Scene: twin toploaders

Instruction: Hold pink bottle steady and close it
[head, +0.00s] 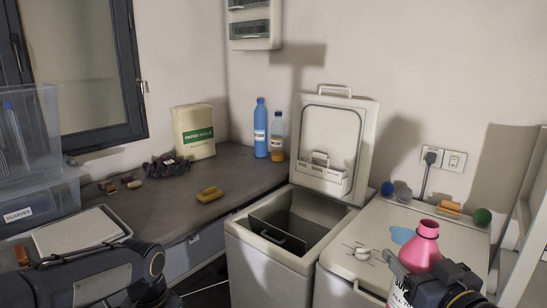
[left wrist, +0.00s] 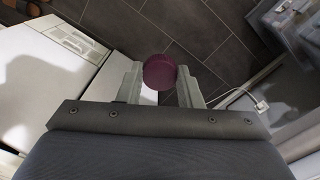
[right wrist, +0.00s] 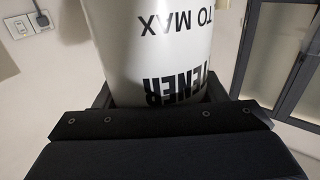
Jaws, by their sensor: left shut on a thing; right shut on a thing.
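The pink bottle (head: 421,247) is upright at the right of the head view, with a bare open neck. Its white label with black print fills much of the right wrist view (right wrist: 150,45). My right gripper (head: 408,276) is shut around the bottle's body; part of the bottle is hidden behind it. My left gripper (left wrist: 162,84) is shut on a round dark pink cap (left wrist: 160,70), held between its fingertips. The cap is apart from the bottle, above the dark tiled floor. In the head view only my left arm shows at lower left; its fingertips and the cap are out of sight.
A toploader (head: 262,237) stands with its lid (head: 327,143) up. A second, closed toploader (head: 345,262) is beside it, with small balls and a blue patch on top.

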